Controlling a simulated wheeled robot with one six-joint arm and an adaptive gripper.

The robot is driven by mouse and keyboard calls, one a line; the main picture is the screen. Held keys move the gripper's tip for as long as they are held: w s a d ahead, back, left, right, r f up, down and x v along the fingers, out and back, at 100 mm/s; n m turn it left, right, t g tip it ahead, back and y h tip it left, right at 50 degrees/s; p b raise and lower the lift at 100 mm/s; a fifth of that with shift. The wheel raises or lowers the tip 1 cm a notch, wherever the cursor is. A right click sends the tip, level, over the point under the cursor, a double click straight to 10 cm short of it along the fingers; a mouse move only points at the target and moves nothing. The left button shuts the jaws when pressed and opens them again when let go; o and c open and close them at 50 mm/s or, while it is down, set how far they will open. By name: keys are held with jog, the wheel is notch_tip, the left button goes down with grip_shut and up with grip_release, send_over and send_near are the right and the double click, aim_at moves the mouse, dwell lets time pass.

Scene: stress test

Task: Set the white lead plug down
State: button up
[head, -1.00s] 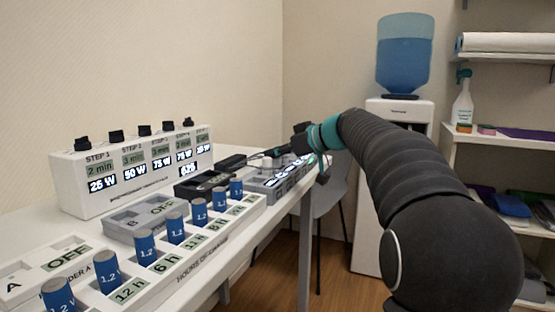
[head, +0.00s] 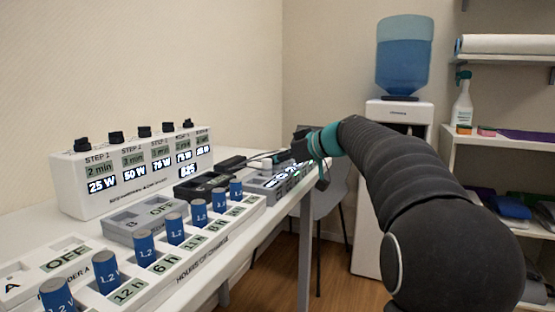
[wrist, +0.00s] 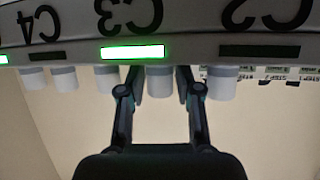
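A white plug with a grey collar (wrist: 160,84) stands at the edge of a pale device (wrist: 190,35), under the label C3 in the wrist view. The fingers of my gripper (wrist: 160,95) stand on either side of it, with what looks like a thin gap at each side. Whether this is the lead plug I cannot tell, as several like it line the same edge. In the head view my gripper (head: 302,145) is over the far end of the table, by a grey device with lit displays (head: 282,178). The fingertips are too small to read there.
A white box with black knobs (head: 130,170) and a rack of blue cells (head: 172,228) stand on the white table (head: 282,222). Dark cables (head: 262,155) run near my gripper. A water cooler (head: 398,115) and shelves (head: 500,138) stand at the right.

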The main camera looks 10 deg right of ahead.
jog(key=v, duration=1.2)
jog(key=shift+r, duration=0.1)
jog(key=s+a+f+m+g+h, duration=0.2)
jog(key=s+a+f+m, duration=0.15)
jog(key=s+f, duration=0.4)
jog(key=s+a+f+m+g+h, duration=0.1)
jog(key=s+a+f+m+h, duration=0.15)
jog(key=s+a+f, duration=0.5)
jog(key=s+d+f+m+h, duration=0.1)
jog(key=s+f+h, duration=0.1)
jog(key=s+f, duration=0.5)
jog(key=s+d+f+m+g+h, duration=0.1)
jog(key=s+d+f+h, duration=0.1)
jog(key=s+f, duration=0.5)
jog(key=s, duration=0.3)
jog(key=shift+s+d+h, duration=0.15)
jog(key=shift+d+h, duration=0.2)
